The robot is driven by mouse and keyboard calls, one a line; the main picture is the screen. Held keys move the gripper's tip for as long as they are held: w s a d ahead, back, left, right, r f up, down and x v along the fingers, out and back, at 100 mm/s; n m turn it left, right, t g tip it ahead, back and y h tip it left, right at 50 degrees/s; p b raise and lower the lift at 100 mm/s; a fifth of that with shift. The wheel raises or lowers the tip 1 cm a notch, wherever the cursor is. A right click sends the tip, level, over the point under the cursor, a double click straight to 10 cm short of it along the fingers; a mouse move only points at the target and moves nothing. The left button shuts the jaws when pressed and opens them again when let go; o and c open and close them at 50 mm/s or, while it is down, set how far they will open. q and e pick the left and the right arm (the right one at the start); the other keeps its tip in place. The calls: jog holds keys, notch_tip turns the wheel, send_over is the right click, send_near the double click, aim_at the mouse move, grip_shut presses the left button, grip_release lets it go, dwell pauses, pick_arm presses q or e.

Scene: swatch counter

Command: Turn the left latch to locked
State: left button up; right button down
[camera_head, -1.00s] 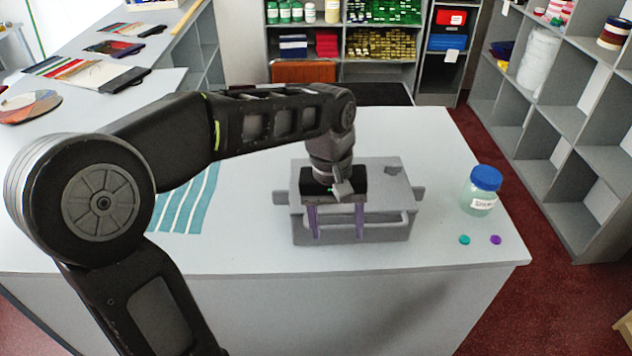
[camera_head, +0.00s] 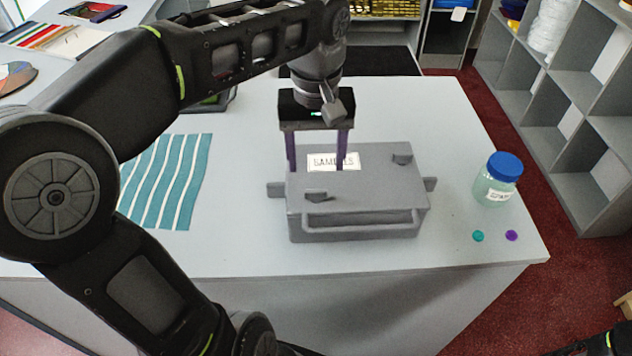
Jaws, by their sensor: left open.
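A grey lidded case (camera_head: 370,196) labelled "SAMPLES" sits on the white counter. Its left latch (camera_head: 319,197), a small grey tab, lies near the front left of the lid, pointing roughly left-right in the picture. A second grey latch (camera_head: 402,158) is at the back right of the lid. My left gripper (camera_head: 316,168) points down over the back left of the lid, behind the left latch. Its two purple fingers are apart with nothing between them, and one partly covers the label. I cannot tell if the fingertips touch the lid. My right gripper is out of view.
A jar with a blue lid (camera_head: 497,180) stands right of the case, with a teal disc (camera_head: 478,236) and a purple disc (camera_head: 512,235) in front. Teal striped fabric (camera_head: 168,182) lies to the left. The counter's front edge is close before the case.

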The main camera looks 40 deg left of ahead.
aim_at(316, 190)
pick_arm(q)
notch_tip(316, 190, down, 6)
jog(key=b, duration=0.4)
jog(key=shift+r, duration=0.2)
jog(key=shift+f+p, duration=0.35)
jog(key=shift+p, duration=0.05)
jog(key=shift+f, duration=0.7)
jog(key=shift+c, duration=0.5)
grip_shut()
